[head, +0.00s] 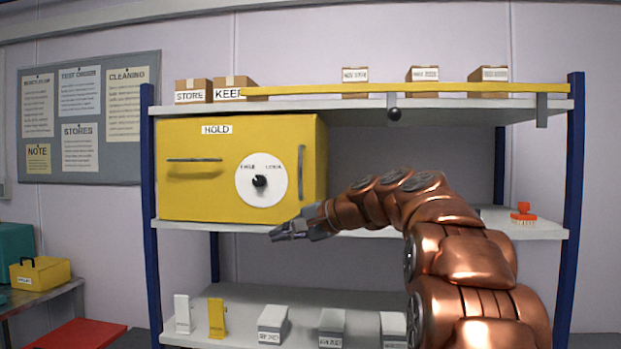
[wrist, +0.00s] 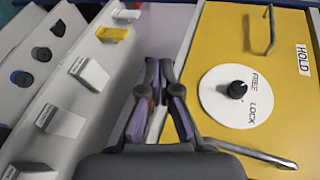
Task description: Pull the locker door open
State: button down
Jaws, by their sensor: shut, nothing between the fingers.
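The yellow locker (head: 220,135), labelled HOLD, stands on the middle shelf with its door shut. Its front bears a horizontal bar handle (head: 195,160) at left, a vertical bar handle (head: 301,172) at right, and a white dial (head: 245,190) with a black knob (head: 259,181) and the words FREE and LOCK. I cannot tell which word the knob points to. My gripper (head: 274,236) is shut and empty, low in front of the shelf edge, below the dial. In the wrist view my gripper (wrist: 159,68) is apart from the dial (wrist: 250,105) and the vertical handle (wrist: 250,154).
The shelf edge (head: 370,233) runs under the locker. The lower shelf holds grey blocks (head: 272,322) and a yellow bracket (head: 217,318). An orange brush (head: 523,213) lies at right.

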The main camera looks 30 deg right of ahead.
jog(key=d+r+m+t, duration=0.1)
jog(key=d+r+t, duration=0.2)
jog(key=d+r, duration=0.45)
jog(key=m+t, duration=0.1)
jog(key=t, duration=0.1)
send_near(311, 169)
jog(key=shift+h, duration=0.4)
jog(key=w+a, duration=0.1)
jog(key=w, duration=0.1)
jog(key=w+a+p, duration=0.1)
jog(key=w+a, duration=0.1)
jog(key=w+a+p, duration=0.1)
jog(key=w, duration=0.1)
jog(key=shift+a+r, duration=0.25)
jog(key=shift+a, duration=0.15)
jog(key=shift+w+a, duration=0.2)
jog(key=shift+w, duration=0.25)
jog(key=shift+s+a+f, duration=0.1)
